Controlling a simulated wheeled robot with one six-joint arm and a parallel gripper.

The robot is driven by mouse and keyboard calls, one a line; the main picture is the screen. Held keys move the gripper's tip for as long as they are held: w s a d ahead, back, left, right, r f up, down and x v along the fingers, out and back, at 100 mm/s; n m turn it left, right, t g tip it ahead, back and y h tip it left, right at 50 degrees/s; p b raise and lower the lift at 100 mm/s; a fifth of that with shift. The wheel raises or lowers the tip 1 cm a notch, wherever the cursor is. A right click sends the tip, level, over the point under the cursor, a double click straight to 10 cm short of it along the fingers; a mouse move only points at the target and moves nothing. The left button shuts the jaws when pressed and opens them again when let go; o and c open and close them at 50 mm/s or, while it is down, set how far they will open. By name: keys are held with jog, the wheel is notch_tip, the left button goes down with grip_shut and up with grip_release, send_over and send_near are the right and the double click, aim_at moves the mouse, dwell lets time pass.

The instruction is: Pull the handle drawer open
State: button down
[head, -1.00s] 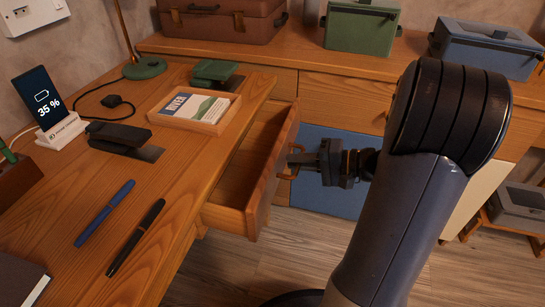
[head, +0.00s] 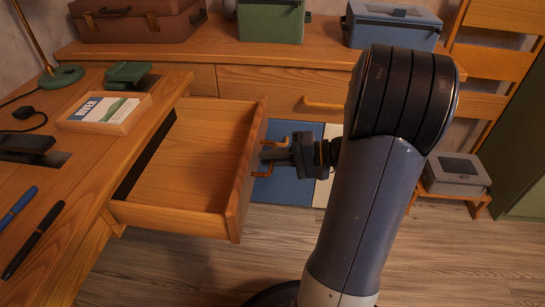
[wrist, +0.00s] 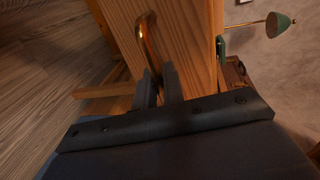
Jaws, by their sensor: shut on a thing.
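The wooden drawer (head: 185,160) stands pulled well out of the desk in the head view, and its inside is empty where it shows. Its handle (head: 265,171), an orange-brown bar, is on the front panel on the right. My gripper (head: 268,153) is shut on the handle, reaching it from the right. In the wrist view the handle (wrist: 146,42) runs down to my gripper's fingers (wrist: 160,84), beside the wooden drawer front (wrist: 185,45). The exact grip on the bar is partly hidden by the fingers.
The desk top (head: 85,185) holds a boxed card tray (head: 104,112) and pens. A cabinet behind has its own handle (head: 322,103) and carries a green box (head: 271,20) and a blue box (head: 392,24). The floor (head: 190,275) below the drawer is clear.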

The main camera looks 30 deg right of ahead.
jog(key=c, duration=1.6)
grip_release()
jog(key=p+v, duration=0.3)
jog(key=v, duration=0.7)
jog(key=shift+s+d, duration=0.2)
jog(key=shift+d, duration=0.1)
